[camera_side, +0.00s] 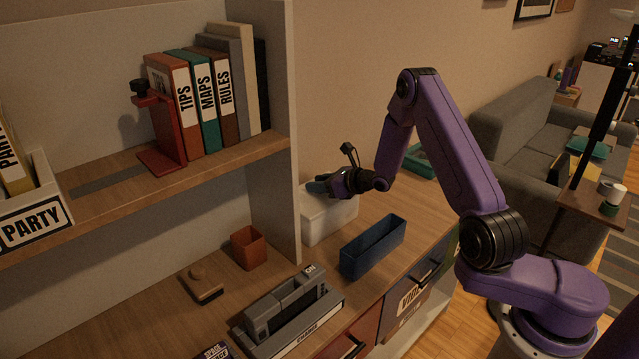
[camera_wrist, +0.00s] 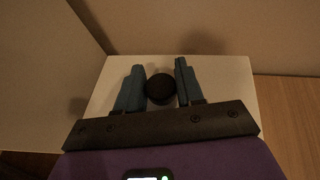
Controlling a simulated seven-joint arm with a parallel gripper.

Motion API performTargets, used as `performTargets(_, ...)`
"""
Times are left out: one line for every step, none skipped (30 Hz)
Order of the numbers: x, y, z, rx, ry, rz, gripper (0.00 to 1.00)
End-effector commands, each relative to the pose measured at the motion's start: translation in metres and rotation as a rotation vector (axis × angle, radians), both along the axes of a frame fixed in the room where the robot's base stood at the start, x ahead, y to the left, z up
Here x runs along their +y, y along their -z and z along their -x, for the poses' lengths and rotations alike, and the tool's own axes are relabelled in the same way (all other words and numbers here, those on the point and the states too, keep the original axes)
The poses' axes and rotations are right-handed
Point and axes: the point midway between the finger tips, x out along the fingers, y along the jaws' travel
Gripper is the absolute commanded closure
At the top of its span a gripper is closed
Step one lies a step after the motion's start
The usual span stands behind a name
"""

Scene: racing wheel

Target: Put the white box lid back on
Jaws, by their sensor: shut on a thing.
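The white box (camera_side: 330,219) stands on the wooden counter beside the shelf's upright panel. My gripper (camera_side: 318,187) is at the top of the box, tilted over its left part. In the wrist view my gripper (camera_wrist: 160,68) has its two blue-grey fingers on either side of a round black knob (camera_wrist: 160,89) and is shut on it. The knob sits on the pale flat white lid (camera_wrist: 228,83), which spreads out behind the fingers. The side view does not show clearly whether the lid rests on the box or is just above it.
The shelf's upright panel (camera_side: 272,130) is close to the left of the box. A blue open bin (camera_side: 372,250) stands in front. A green tray (camera_side: 420,162) lies behind.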

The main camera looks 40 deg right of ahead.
Motion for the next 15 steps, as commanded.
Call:
performTargets(-0.0002, -0.0005, -0.0002, -0.001, 0.000, 0.000, 0.95)
performTargets(-0.0002, -0.0005, -0.0002, -0.001, 0.000, 0.000, 0.95)
performTargets(-0.0002, -0.0005, -0.0002, -0.001, 0.000, 0.001, 0.60)
performTargets(-0.0002, -0.0005, -0.0002, -0.001, 0.000, 0.000, 0.50)
performTargets(-0.0002, -0.0005, -0.0002, -0.001, 0.000, 0.000, 0.40)
performTargets(-0.0002, -0.0005, -0.0002, -0.001, 0.000, 0.000, 0.33)
performTargets(-0.0002, -0.0005, -0.0002, -0.001, 0.000, 0.000, 0.33)
performTargets(-0.0002, -0.0005, -0.0002, -0.001, 0.000, 0.000, 0.33)
performTargets(-0.0001, -0.0004, -0.0002, -0.001, 0.000, 0.000, 0.33)
performTargets(-0.0001, -0.0004, -0.0002, -0.001, 0.000, 0.000, 0.33)
performTargets(-0.0001, -0.0004, -0.0002, -0.001, 0.000, 0.000, 0.33)
performTargets(-0.0001, -0.0004, -0.0002, -0.001, 0.000, 0.000, 0.33)
performTargets(0.0000, -0.0001, 0.0001, 0.000, 0.000, 0.000, 0.33)
performTargets(-0.0001, -0.0002, 0.0002, 0.000, 0.000, 0.000, 0.33)
performTargets(-0.0004, -0.0005, 0.0008, 0.000, 0.000, 0.000, 0.33)
